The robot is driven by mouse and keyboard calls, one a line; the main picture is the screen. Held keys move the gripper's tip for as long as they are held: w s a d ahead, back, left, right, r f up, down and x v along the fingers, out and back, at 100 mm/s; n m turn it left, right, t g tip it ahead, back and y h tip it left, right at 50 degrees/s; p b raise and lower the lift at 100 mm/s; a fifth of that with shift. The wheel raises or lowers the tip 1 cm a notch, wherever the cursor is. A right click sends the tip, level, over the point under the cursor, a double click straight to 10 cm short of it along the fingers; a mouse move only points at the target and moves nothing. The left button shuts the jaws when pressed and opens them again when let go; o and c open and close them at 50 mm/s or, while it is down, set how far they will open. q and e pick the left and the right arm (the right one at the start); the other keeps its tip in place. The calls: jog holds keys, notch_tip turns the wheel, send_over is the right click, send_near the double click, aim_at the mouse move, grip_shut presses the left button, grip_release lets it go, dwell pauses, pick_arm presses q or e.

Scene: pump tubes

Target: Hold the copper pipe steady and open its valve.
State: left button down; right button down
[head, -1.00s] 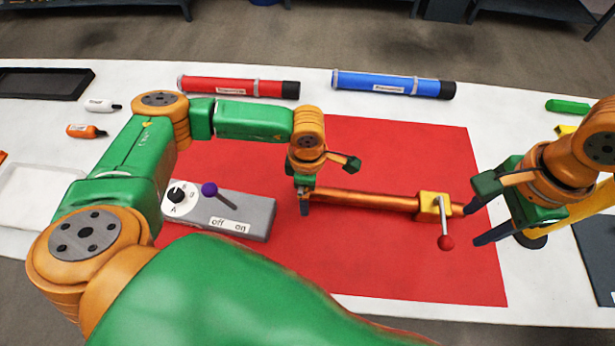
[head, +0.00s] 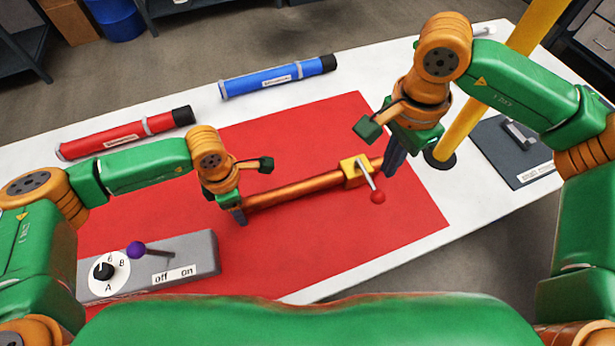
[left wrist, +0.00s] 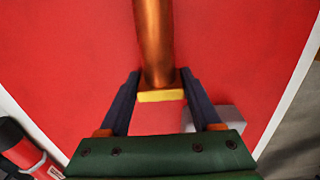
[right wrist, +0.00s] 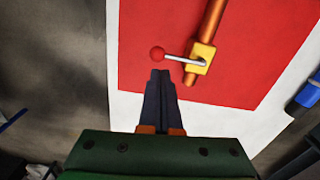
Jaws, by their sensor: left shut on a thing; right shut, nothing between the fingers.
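The copper pipe (head: 300,190) lies across the red mat, with a yellow valve block (head: 356,171) near its right end. A thin grey lever with a red knob (head: 378,197) juts from the block toward my body. My left gripper (head: 240,214) is shut on the pipe's left end; in the left wrist view the pipe (left wrist: 154,45) runs between its fingers, with a yellow band at its end. My right gripper (head: 392,168) is shut and empty beside the pipe's right end. In the right wrist view its fingertips (right wrist: 160,74) point toward the red knob (right wrist: 157,53), seemingly apart from it.
A grey switch box (head: 205,262) with a dial and purple-knobbed lever stands at left. Red (head: 125,136) and blue (head: 277,77) tubes lie at the back. A yellow post (head: 492,77) rises right of my right gripper. The red mat (head: 330,125) is clear behind the pipe.

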aim_at(368, 180)
jog(key=w+a+r+m+h, duration=0.1)
jog(key=w+a+m+h, duration=0.1)
jog(key=a+m, duration=0.6)
jog(key=shift+a+r+g+h, duration=0.25)
jog(key=shift+a+h, duration=0.25)
jog(key=shift+a, duration=0.35)
jog(key=shift+w+f, duration=0.1)
jog(key=s+d+f, duration=0.1)
jog(key=d+f, duration=0.5)
jog(key=f, duration=0.4)
jog(key=shift+s+d+f, duration=0.15)
jog(key=shift+s+d, duration=0.25)
jog(key=shift+d+n, duration=0.25)
jog(key=shift+n, duration=0.05)
